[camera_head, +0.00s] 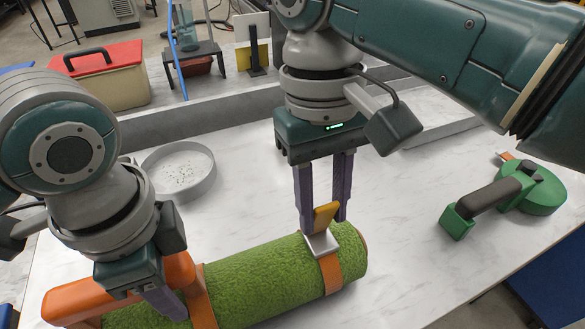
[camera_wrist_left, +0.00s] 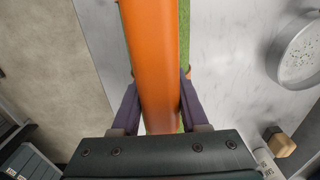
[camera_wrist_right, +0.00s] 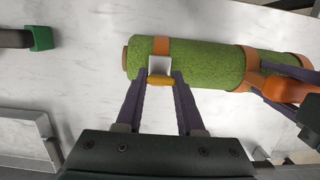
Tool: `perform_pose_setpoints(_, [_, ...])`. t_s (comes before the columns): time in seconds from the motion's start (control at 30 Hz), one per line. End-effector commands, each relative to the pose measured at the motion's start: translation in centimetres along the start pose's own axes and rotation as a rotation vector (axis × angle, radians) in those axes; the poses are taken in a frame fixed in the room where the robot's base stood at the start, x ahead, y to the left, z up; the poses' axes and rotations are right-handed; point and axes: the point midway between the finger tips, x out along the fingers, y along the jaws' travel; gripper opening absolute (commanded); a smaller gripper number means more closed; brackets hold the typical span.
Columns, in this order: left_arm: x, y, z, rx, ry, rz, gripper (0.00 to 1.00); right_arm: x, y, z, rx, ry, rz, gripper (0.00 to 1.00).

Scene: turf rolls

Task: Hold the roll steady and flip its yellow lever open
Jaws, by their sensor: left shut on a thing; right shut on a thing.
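The green turf roll (camera_head: 262,276) lies on its side on the white marble table, with orange straps around it. An orange handle (camera_head: 130,286) runs along its left part. My left gripper (camera_head: 168,302) is shut on this handle; its fingers sit either side of the orange bar (camera_wrist_left: 152,70) in the left wrist view. A metal buckle (camera_head: 321,244) on the right strap carries the yellow lever (camera_head: 325,213), which sticks up at a tilt. My right gripper (camera_head: 322,222) is shut on the lever; the lever also shows between its fingertips in the right wrist view (camera_wrist_right: 161,80).
A green tool with a dark handle (camera_head: 540,192) lies on the right of the table. A round grey dish (camera_head: 205,183) stands behind the roll. A red-lidded box (camera_head: 108,78) and a small black stand (camera_head: 195,52) are at the back.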

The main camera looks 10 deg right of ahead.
Motion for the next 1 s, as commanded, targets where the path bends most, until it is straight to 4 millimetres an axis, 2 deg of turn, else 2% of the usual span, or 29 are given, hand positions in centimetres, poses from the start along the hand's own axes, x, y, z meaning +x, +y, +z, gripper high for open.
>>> perform_pose_setpoints(0.03, [0.78, 0.22, 0.39, -0.001, -0.011, 0.003, 0.0, 0.16, -0.14, -0.2, -0.002, 0.003, -0.003, 0.0])
perform_pose_setpoints(0.43, [0.76, 0.21, 0.4, 0.0, -0.011, 0.002, 0.0, 0.12, -0.22, -0.16, -0.002, -0.001, -0.005, 0.0])
perform_pose_setpoints(0.47, [0.76, 0.21, 0.4, 0.0, -0.011, 0.002, 0.0, 0.11, -0.23, -0.15, -0.002, -0.001, -0.005, 0.4])
perform_pose_setpoints(0.5, [0.75, 0.21, 0.4, 0.0, -0.011, 0.002, 0.0, 0.11, -0.23, -0.14, -0.002, -0.002, -0.006, 0.45])
perform_pose_setpoints(0.7, [0.75, 0.2, 0.42, 0.0, -0.012, 0.002, 0.0, 0.13, -0.15, -0.1, -0.001, -0.004, -0.004, 0.67])
perform_pose_setpoints(1.0, [0.74, 0.19, 0.45, 0.0, -0.012, 0.002, 0.0, -0.1, -0.09, -0.09, 0.0, -0.005, -0.002, 0.68])
